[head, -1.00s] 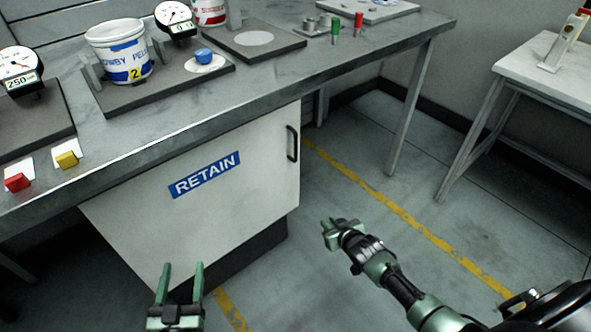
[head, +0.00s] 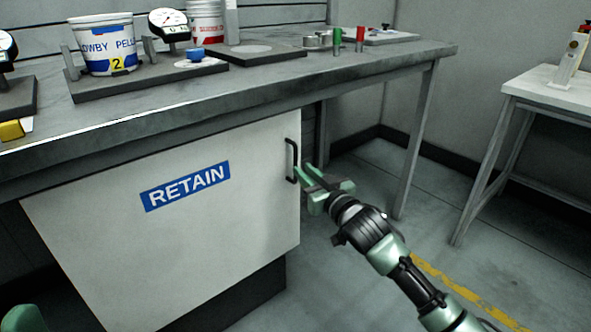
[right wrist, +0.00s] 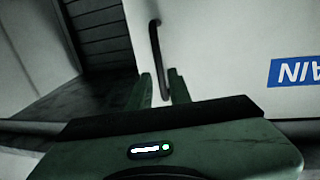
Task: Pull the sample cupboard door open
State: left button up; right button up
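The white sample cupboard door (head: 231,237) hangs under the bench and looks shut. It bears a blue RETAIN label (head: 186,187), partly seen in the right wrist view (right wrist: 298,71). Its dark upright bar handle (head: 290,160) is near the door's right edge. My right gripper (head: 306,172) is at the handle, its fingers pointing at the door. In the right wrist view its two fingers are apart, and the handle (right wrist: 155,48) shows between them; contact cannot be told. Only a green part of my left arm shows at the lower left; its fingers are out of view.
The grey bench top (head: 330,73) overhangs the door. It carries a white bucket (head: 104,45), a dial gauge (head: 168,22) and a blue knob (head: 196,54). A bench leg (head: 414,140) stands right of my right arm. A white side table (head: 555,90) is at the right.

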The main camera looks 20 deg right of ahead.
jog(key=shift+w+a+f+b, duration=0.1)
jog(key=shift+w+b, duration=0.15)
jog(key=shift+w, duration=0.65)
jog(key=shift+w+a+r+b, duration=0.15)
jog(key=shift+w+b, duration=0.1)
jog(key=shift+w, duration=0.65)
jog(key=shift+w+a+f+b, duration=0.15)
jog(key=shift+w+b, duration=0.1)
jog(key=shift+w, duration=0.65)
grip_shut()
